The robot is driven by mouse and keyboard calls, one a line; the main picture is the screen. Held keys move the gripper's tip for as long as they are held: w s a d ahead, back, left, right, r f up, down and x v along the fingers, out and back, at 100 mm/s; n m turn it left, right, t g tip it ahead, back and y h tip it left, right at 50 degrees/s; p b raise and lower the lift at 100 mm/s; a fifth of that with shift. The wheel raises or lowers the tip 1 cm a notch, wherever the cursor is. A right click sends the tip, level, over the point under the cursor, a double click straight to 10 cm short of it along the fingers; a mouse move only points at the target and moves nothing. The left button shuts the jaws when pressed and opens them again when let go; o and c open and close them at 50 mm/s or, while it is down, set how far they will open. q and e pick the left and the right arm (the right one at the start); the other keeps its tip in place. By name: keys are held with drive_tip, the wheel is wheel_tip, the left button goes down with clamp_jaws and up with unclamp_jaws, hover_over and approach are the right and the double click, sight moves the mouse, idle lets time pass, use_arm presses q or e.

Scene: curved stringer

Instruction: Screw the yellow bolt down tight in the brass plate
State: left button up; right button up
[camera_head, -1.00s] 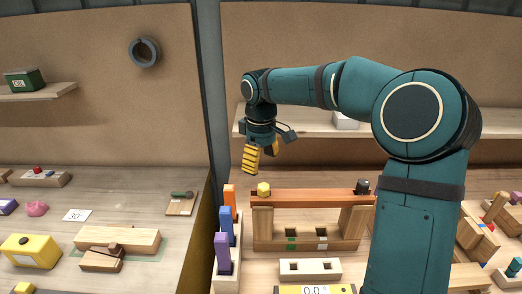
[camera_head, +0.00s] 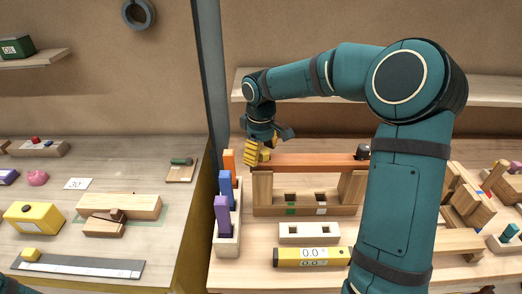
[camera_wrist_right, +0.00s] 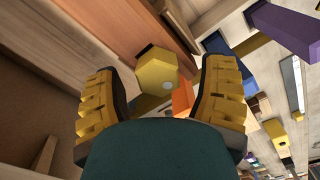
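The yellow bolt (camera_wrist_right: 157,75) has a six-sided head and shows in the right wrist view between my right gripper's fingers (camera_wrist_right: 163,66). Both fingers stand apart, with gaps beside the head. There the bolt blends with the yellow finger pads. The bar lies across two wooden posts. The bolt's shank and its seat are hidden. My left gripper is not in view.
A rack (camera_head: 228,243) with orange, blue and purple blocks stands just left of the gripper. A dark knob (camera_head: 362,152) is at the bar's right end. A pale two-hole block (camera_head: 309,233) and a yellow gauge (camera_head: 311,257) lie in front.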

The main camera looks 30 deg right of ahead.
clamp_jaws()
drive_tip(key=m+b, duration=0.1)
drive_tip(key=m, duration=0.2)
drive_tip(key=shift+f+m, duration=0.1)
drive_tip(key=shift+m, duration=0.3)
drive_tip(key=m, duration=0.4)
drive_tip(key=shift+d, duration=0.15)
unclamp_jaws()
